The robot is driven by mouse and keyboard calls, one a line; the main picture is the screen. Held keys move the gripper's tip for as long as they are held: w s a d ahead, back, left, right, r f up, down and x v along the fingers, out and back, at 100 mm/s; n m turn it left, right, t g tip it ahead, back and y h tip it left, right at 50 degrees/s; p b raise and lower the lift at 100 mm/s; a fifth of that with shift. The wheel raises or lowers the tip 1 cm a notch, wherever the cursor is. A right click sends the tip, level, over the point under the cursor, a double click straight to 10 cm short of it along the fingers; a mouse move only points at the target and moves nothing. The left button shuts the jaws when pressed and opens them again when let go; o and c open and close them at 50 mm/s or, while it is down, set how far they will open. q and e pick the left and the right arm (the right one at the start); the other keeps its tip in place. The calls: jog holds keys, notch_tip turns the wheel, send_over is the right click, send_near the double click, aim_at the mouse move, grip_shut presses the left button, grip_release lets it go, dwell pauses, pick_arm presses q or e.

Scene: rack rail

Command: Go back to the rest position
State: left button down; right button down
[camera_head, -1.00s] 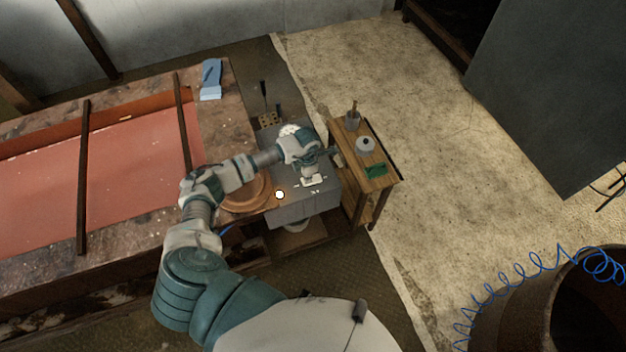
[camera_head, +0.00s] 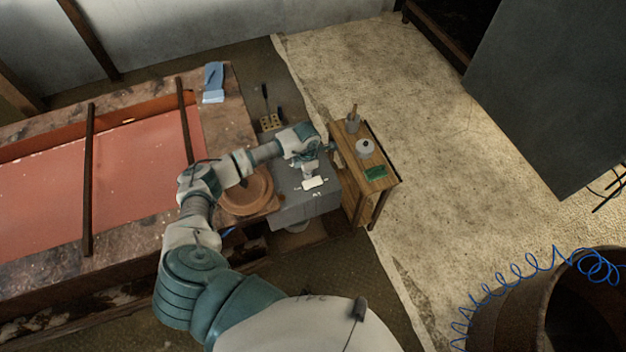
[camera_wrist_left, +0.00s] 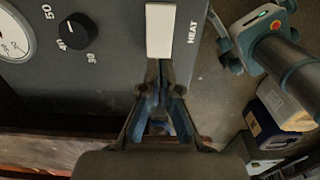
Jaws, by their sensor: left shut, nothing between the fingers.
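My left gripper (camera_head: 312,176) is shut and empty, above the grey box (camera_head: 290,208) at the right end of the bench. In the left wrist view, the shut fingertips (camera_wrist_left: 160,68) are at the lower end of a white rectangular piece (camera_wrist_left: 160,30) beside the word HEAT. I cannot tell whether they touch it. The white piece (camera_head: 315,184) also shows in the head view. A black knob (camera_wrist_left: 78,31) with numbers and part of a round gauge (camera_wrist_left: 14,38) are to its left. My right gripper is not in view.
A small wooden side table (camera_head: 378,186) with a round white container (camera_head: 365,147) and a green item (camera_head: 375,173) stands just right of the box. A brown round dish (camera_head: 247,194) lies to the left. A barrel (camera_head: 525,310) with a blue coil is lower right. Open floor lies beyond.

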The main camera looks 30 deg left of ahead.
pick_arm(q)
jog(key=shift+a+r+p, duration=0.2)
jog(key=shift+r+p, duration=0.35)
jog(key=shift+r, duration=0.5)
jog(key=shift+a, duration=0.1)
